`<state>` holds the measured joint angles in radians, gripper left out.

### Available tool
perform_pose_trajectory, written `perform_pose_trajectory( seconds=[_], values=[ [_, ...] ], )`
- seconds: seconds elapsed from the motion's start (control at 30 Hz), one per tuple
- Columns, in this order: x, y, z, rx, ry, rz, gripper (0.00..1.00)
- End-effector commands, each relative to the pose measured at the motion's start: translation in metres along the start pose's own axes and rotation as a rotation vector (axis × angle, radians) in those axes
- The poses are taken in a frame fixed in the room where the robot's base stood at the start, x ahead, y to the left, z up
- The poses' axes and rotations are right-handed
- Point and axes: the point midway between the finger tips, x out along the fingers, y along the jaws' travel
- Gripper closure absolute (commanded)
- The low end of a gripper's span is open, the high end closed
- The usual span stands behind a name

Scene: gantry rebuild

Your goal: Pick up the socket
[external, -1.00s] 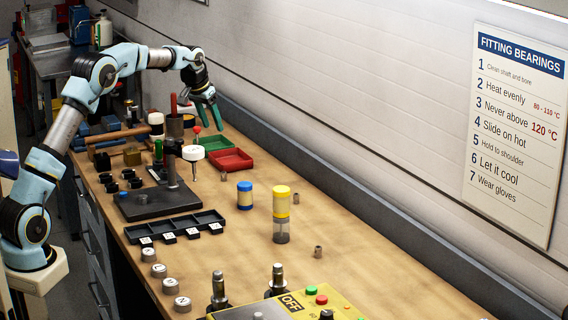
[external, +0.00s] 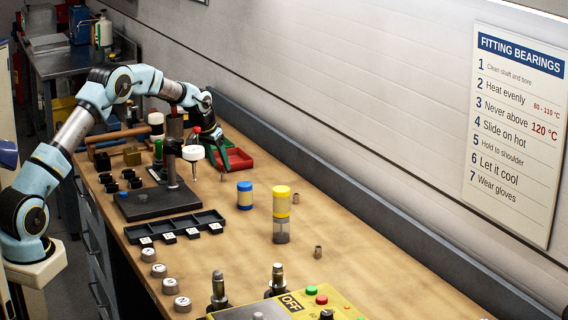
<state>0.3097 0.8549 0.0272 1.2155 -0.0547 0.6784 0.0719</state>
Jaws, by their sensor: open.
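Three small brown-grey hollow cylinders that look like sockets stand on the bench. One socket (external: 223,176) is just in front of the red tray, a second socket (external: 296,198) is right of the yellow-capped jar, and a third socket (external: 318,252) is nearer the front. I cannot tell which one the task names.
The red tray (external: 238,157) is right behind my gripper. The white-topped tool (external: 193,153) and black stand (external: 158,203) are at its left. The bench's right side is clear.

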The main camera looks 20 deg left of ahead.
Motion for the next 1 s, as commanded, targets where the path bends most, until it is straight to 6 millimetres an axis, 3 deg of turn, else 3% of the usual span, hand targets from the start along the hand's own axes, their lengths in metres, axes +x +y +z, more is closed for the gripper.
perform_pose_trajectory(
  seconds=[0.23, 0.53, 1.0],
  values=[
    [0.031, 0.0, 0.0, 0.001, -0.003, 0.0, 0.45],
    [0.037, 0.0, 0.0, 0.001, 0.001, 0.0, 0.45],
    [0.037, 0.0, 0.0, 0.001, 0.0, 0.0, 0.97]
  ],
)
